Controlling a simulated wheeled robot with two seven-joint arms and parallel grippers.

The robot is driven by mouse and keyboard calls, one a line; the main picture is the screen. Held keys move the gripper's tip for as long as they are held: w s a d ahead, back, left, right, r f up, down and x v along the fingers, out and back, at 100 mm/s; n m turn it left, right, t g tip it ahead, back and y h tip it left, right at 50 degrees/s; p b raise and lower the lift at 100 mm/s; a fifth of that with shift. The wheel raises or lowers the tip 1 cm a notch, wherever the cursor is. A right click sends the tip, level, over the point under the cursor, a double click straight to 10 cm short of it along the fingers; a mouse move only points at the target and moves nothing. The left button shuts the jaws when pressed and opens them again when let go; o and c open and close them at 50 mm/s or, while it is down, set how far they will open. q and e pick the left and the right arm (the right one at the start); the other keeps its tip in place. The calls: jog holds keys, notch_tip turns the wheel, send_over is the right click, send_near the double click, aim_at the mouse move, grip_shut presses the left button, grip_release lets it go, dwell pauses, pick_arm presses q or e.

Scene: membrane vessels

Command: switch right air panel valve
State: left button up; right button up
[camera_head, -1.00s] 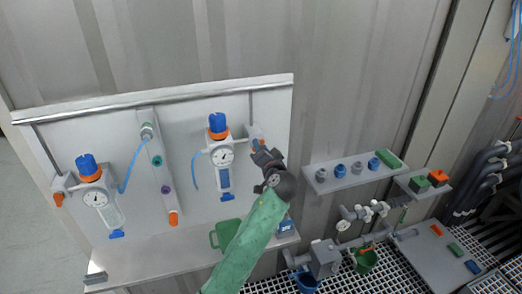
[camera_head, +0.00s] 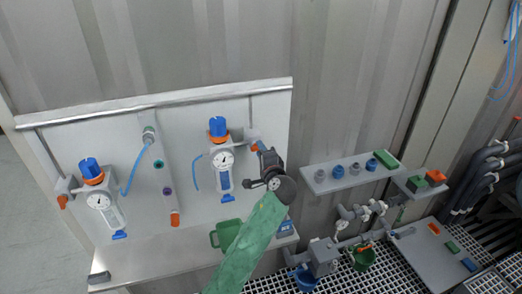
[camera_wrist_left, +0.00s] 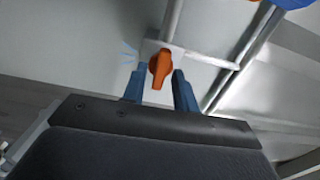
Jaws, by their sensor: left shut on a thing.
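The right air panel valve is a small orange handle (camera_wrist_left: 160,66) on a grey fitting, in the wrist view. It lies between the two blue fingers of my left gripper (camera_wrist_left: 160,88). In the head view my left gripper (camera_head: 262,151) reaches up to the valve at the right end of the white panel (camera_head: 180,130), beside the right regulator (camera_head: 219,155). It is shut on the orange handle; the gripper hides most of the handle in the head view. My right gripper is not in view.
The left regulator (camera_head: 97,190) has its own orange valve (camera_head: 62,201). A green container (camera_head: 226,234) stands on the panel's ledge. A grey shelf (camera_head: 318,183) with fittings is to the right, above pipes and a grated floor.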

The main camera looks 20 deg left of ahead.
pick_arm(q)
jog(key=shift+f, duration=0.1)
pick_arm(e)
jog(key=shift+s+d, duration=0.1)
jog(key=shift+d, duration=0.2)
pick_arm(q)
jog(key=o, duration=0.6)
jog(key=shift+d, duration=0.1)
